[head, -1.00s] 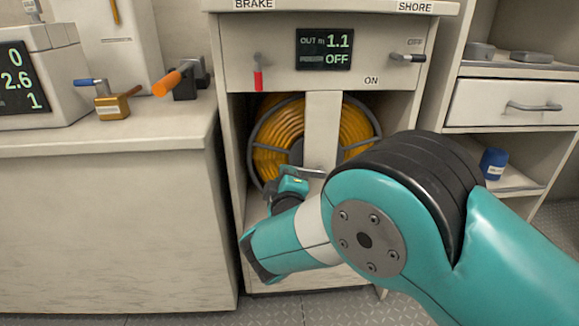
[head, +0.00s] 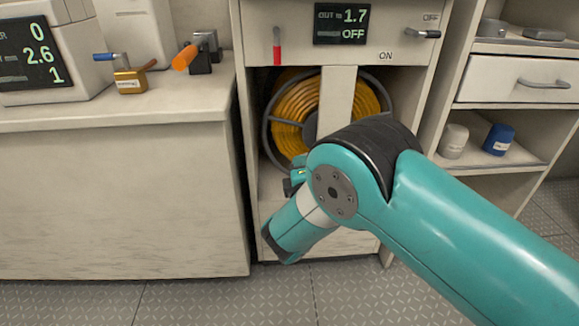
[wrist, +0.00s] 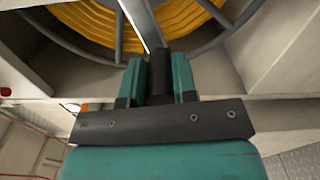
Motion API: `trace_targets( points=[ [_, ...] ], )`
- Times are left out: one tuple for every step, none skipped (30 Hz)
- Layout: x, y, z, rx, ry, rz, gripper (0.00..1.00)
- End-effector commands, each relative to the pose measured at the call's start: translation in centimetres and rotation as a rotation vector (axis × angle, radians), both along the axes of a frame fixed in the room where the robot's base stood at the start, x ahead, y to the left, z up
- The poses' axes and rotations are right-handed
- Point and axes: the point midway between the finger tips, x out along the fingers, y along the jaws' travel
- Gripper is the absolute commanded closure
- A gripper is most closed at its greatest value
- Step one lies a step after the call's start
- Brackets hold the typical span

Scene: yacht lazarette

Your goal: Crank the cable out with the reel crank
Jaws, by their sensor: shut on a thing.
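The cable reel (head: 283,150), wound with orange-yellow cable (head: 300,108), sits in the open bay of the pale cabinet. A post (head: 338,95) stands in front of it. In the wrist view, my gripper (wrist: 158,72) is shut on the dark crank handle (wrist: 160,62), with a teal finger on each side. The metal crank arm (wrist: 140,22) runs up from there across the reel, whose cable (wrist: 90,22) shows behind. In the head view, my arm hides the crank and most of the gripper (head: 297,176). The display (head: 342,24) reads OUT 1.7 and OFF.
A red-tipped brake lever (head: 277,48) hangs left of the display, and a switch lever (head: 423,33) is at right. A counter (head: 120,112) with an orange-handled device (head: 188,55) stands left. Blue (head: 499,139) and grey (head: 453,141) cans stand on the right shelf. The floor in front is clear.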

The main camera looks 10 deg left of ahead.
Motion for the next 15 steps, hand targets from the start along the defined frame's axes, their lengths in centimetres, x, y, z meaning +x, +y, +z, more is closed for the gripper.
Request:
trace_targets(
  points=[
    [0.0, -0.1, -0.09, -0.003, 0.0, 0.0, 1.0],
    [0.02, -0.13, -0.09, -0.004, 0.0, -0.001, 1.0],
    [0.02, -0.16, -0.1, -0.005, 0.0, -0.001, 1.0],
    [0.02, -0.16, -0.1, -0.005, 0.0, -0.001, 1.0],
    [0.02, -0.16, -0.1, -0.005, 0.0, -0.001, 1.0],
    [0.02, -0.16, -0.09, -0.005, 0.0, -0.001, 1.0],
    [0.03, -0.16, -0.09, -0.004, 0.0, -0.001, 1.0],
    [0.03, -0.15, -0.09, -0.004, 0.0, -0.001, 1.0],
    [0.03, -0.15, -0.08, -0.004, 0.0, -0.001, 1.0],
    [0.03, -0.15, -0.08, -0.004, 0.0, -0.001, 1.0],
    [0.03, -0.15, -0.07, -0.004, 0.0, -0.001, 1.0],
    [0.03, -0.15, -0.07, -0.004, 0.0, -0.001, 0.69],
    [0.03, -0.15, -0.06, -0.003, -0.001, -0.001, 0.62],
    [0.03, -0.15, -0.06, -0.003, -0.001, -0.001, 0.55],
    [0.03, -0.15, -0.06, -0.003, -0.001, -0.001, 0.48]
  ],
)
